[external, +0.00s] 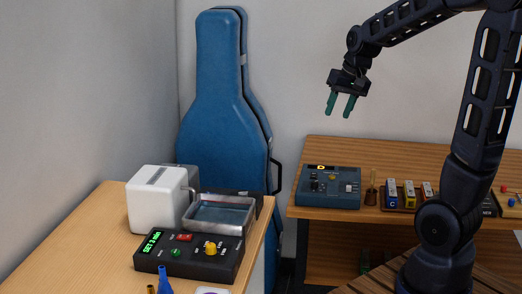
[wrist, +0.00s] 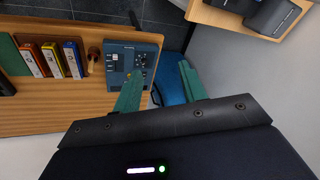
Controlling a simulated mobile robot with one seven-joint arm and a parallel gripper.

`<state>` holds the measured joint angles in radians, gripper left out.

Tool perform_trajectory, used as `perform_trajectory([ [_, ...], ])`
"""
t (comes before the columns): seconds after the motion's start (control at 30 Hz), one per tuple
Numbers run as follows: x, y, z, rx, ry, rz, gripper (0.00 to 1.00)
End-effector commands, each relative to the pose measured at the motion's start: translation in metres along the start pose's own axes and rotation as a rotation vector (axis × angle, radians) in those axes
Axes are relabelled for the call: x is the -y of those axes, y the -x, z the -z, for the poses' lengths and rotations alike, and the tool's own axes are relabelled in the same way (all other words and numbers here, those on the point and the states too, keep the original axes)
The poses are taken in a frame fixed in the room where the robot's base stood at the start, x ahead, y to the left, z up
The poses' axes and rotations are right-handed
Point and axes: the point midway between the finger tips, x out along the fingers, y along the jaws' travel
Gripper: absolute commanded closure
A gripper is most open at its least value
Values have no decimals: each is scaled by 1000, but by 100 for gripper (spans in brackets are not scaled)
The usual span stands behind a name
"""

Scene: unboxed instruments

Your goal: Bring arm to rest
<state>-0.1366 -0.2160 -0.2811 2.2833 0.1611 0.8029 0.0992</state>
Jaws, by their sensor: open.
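My gripper (external: 340,105) is raised in the air, with its green fingers apart and nothing between them. In the external view it hangs above the wooden bench at the back, pointing down, in front of the wall. My arm (external: 482,95) rises from the lower right and bends over to the left at the top. In the wrist view the two green fingers of my gripper (wrist: 162,88) are spread, with a blue control box (wrist: 140,65) far below beside the left finger.
The back bench (external: 330,150) holds the blue control box (external: 328,187) and small coloured boxes (external: 408,195). A blue instrument case (external: 222,110) leans in the corner. The left table (external: 90,240) holds a white device (external: 155,198), a metal tray (external: 218,228) and a black control box (external: 190,262).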

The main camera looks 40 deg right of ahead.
Motion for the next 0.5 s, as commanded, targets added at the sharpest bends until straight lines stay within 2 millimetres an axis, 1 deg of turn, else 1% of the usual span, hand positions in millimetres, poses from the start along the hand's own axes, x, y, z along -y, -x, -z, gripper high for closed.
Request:
perform_trajectory([
  [0.03,1,10,-12,-10,22,5,58],
  [0.2,3,35,-50,-29,100,4,58],
  [0.5,0,67,-120,-75,233,-29,58],
])
